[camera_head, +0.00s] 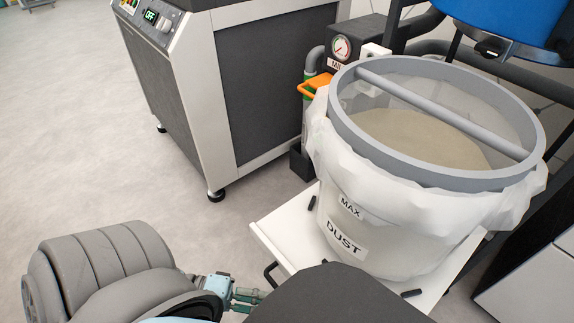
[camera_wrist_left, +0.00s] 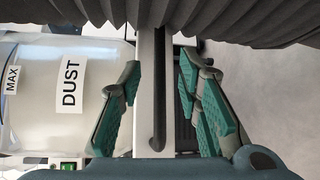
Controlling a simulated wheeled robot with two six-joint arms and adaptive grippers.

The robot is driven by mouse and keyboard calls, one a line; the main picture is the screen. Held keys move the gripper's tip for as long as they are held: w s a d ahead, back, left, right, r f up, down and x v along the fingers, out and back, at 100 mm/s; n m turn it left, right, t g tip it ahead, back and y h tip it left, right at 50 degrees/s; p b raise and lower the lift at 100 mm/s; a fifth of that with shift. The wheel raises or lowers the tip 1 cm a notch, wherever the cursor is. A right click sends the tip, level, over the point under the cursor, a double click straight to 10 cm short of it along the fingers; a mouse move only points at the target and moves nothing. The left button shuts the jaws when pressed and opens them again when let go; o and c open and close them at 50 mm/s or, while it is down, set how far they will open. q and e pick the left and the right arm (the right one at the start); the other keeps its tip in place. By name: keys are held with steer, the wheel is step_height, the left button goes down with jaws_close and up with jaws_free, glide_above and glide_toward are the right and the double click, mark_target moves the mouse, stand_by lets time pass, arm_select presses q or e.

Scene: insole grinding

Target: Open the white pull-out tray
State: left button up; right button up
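The white pull-out tray (camera_head: 283,228) is at the lower middle of the head view, with the dust bin (camera_head: 388,225) standing on it. A black handle (camera_head: 271,275) is on its front edge. My left gripper (camera_head: 256,296) is beside this handle, partly hidden at the picture's bottom. In the left wrist view, my left gripper (camera_wrist_left: 160,100) is open. Its two teal-padded fingers are on either side of the white tray front (camera_wrist_left: 144,75) and dark handle (camera_wrist_left: 158,100), with gaps visible. My right gripper is not in view.
The bin has a grey rim with a crossbar, a clear bag and DUST and MAX labels. A blue vessel (camera_head: 500,22) hangs behind it. A grey-white machine cabinet (camera_head: 215,90) stands at the back left. The floor at left is clear.

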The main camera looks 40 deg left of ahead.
arm_select(q)
steer(key=v, duration=0.5)
steer(key=shift+s+a+r, duration=0.1)
steer(key=shift+s+a, duration=0.1)
steer(key=shift+a, duration=0.1)
